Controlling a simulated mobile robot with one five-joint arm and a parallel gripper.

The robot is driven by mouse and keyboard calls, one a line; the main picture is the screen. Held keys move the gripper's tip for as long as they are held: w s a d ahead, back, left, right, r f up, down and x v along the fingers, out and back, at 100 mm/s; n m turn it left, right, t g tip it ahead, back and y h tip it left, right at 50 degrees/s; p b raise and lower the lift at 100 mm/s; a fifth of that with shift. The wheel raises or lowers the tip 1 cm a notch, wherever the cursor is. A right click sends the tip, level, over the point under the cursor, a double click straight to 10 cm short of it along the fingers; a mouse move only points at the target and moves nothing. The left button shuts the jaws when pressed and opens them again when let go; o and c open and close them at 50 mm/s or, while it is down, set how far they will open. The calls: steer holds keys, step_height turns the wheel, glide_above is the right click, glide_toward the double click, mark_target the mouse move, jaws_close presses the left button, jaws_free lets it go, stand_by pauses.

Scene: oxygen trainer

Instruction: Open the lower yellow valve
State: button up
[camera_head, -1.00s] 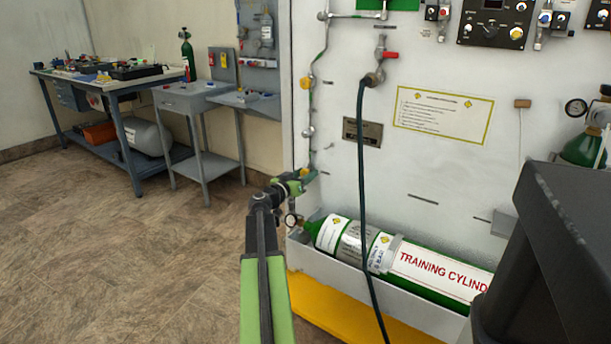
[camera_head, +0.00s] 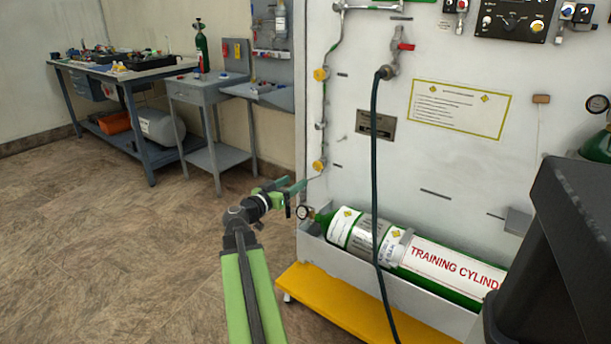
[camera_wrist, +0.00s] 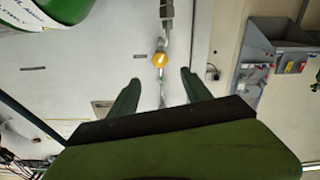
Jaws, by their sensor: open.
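The lower yellow valve (camera_head: 319,165) is a small yellow knob on the pipe near the left edge of the white panel, above the cylinder's gauge. In the wrist view, which looks upside down, a yellow knob (camera_wrist: 159,59) shows beyond and between my fingertips, apparently this lower valve. My gripper (camera_head: 296,190) is just left of and slightly below the valve in the head view. In the wrist view my gripper (camera_wrist: 160,77) is open, its two green fingers apart with nothing between them. I cannot tell how far the valve is turned.
An upper yellow valve (camera_head: 321,74) sits higher on the same pipe. A green training cylinder (camera_head: 440,262) lies in a tray below, with a gauge (camera_head: 303,212) near my gripper. A dark hose (camera_head: 374,180) hangs in front of the panel. The floor at left is clear.

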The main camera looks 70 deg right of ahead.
steer(key=shift+v, duration=1.6)
glide_toward(316, 167)
steer(key=x, duration=0.9)
steer(key=shift+s+d, duration=0.1)
jaws_close()
